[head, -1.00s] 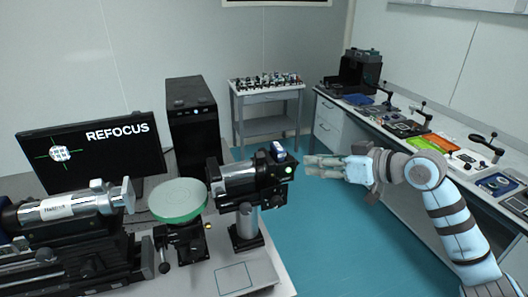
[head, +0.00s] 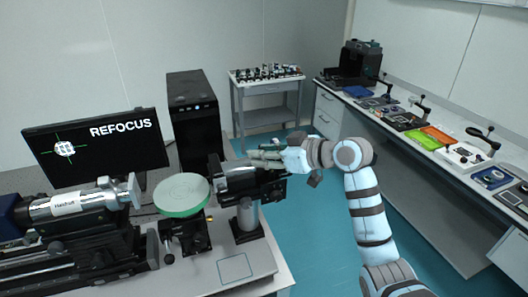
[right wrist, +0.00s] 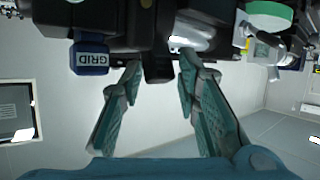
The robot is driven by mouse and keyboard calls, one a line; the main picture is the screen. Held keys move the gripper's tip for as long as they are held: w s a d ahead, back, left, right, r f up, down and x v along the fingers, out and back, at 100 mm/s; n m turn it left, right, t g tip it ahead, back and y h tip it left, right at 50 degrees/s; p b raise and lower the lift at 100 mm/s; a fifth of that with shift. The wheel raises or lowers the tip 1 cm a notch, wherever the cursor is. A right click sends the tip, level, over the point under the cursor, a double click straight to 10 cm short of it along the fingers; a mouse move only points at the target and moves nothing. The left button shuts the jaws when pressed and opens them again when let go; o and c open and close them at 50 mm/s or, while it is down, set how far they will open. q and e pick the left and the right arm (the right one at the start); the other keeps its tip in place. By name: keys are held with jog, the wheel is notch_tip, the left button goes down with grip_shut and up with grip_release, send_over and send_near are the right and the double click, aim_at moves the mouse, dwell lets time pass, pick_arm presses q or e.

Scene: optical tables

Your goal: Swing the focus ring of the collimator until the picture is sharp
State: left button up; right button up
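The black and silver barrel instrument (head: 236,177), probably the collimator, stands on a post on the bench. My right gripper (head: 252,157) reaches to its right end from the right. In the right wrist view my right gripper (right wrist: 160,78) has its teal fingers apart, with a dark piece (right wrist: 157,62) between or just beyond the fingertips; I cannot tell whether they touch it. A blue block marked GRID (right wrist: 90,56) sits beside the fingers. The monitor (head: 95,145) reads REFOCUS and shows a white gridded disc with green crosshairs. My left gripper is not in view.
A round green-rimmed plate (head: 181,192) stands between the barrel and a silver tube instrument (head: 70,205) at left. A black computer tower (head: 193,115) stands behind. A cart (head: 266,90) and a side bench (head: 405,140) lie beyond open blue floor (head: 310,240).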

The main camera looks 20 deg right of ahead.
jog(key=shift+w+d+f, duration=0.1)
grip_shut()
jog(key=f+t+b, duration=0.1)
jog(key=b, duration=0.1)
jog(key=s+f+n+t+b, duration=0.1)
jog(key=b, duration=0.2)
jog(key=shift+y+b, duration=0.3)
jog(key=shift+s+r, duration=0.3)
jog(key=shift+r, duration=0.05)
grip_release()
